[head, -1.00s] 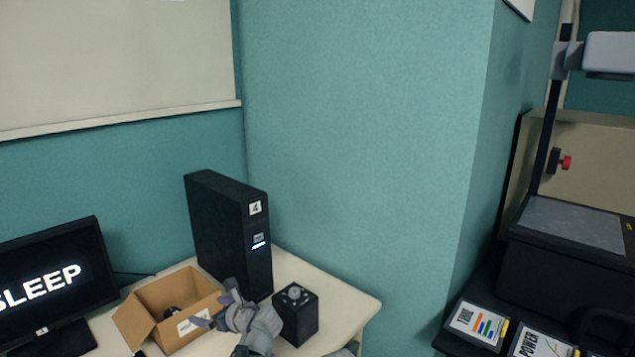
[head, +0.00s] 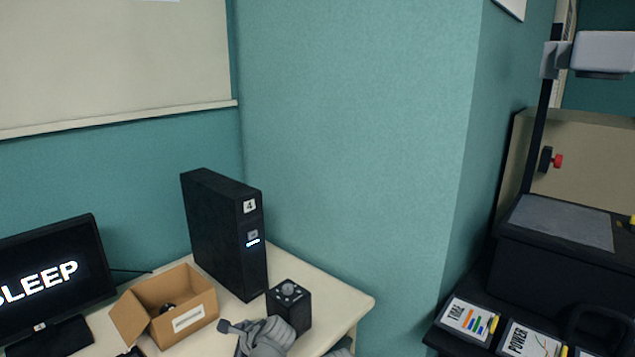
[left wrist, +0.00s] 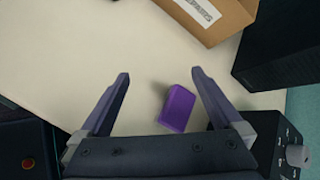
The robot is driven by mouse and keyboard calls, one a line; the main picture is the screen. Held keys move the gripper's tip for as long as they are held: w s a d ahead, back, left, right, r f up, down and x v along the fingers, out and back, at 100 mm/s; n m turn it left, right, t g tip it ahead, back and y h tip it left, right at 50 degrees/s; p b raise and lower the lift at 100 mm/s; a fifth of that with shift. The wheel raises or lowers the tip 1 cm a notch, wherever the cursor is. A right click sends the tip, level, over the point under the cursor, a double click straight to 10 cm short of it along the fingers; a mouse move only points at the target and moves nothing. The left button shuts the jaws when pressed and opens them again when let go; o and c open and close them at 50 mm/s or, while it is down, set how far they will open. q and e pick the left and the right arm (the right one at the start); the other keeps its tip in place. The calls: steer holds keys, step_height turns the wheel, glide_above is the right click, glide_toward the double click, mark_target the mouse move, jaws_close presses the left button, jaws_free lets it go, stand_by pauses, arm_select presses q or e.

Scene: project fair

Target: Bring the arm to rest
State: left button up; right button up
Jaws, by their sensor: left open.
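My left gripper (left wrist: 160,76) is open in the left wrist view, its two purple-grey fingers spread wide. A small purple block (left wrist: 177,108) lies on the pale table below, showing between the fingers; nothing is held. In the head view part of my left arm (head: 265,338) shows at the bottom edge, in front of the small black box with a knob; its fingers cannot be made out there. My right gripper is in neither view.
An open cardboard box (head: 185,318), a black tower (head: 225,235), a black knobbed box (head: 290,307) and a monitor reading SLEEP (head: 45,280) stand on the pale table (head: 340,303). A dark bench with a machine (head: 555,260) stands at the right.

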arm_select(q)
steer(key=s+d+f+n+g+h, duration=0.1)
steer(key=s+d+n, duration=0.1)
steer(key=s+d+f+n+h, duration=0.1)
steer(key=s+d+f+n, duration=0.1)
steer(key=s+d, duration=0.1)
steer(key=s+d+f+n+g+h, duration=0.1)
steer(key=s+d+n, duration=0.1)
steer(key=s, duration=0.1)
steer(key=shift+d+f+n+g, duration=0.15)
steer(key=shift+f+n+g, duration=0.15)
steer(key=shift+f, duration=0.1)
steer(key=s+d+f+n+g+h, duration=0.2)
steer(key=s+d+n+g+h, duration=0.15)
steer(key=s+d+n, duration=0.5)
step_height(320, 180, up, 12)
steer(key=s+m+p, duration=0.1)
steer(key=p, duration=1.1)
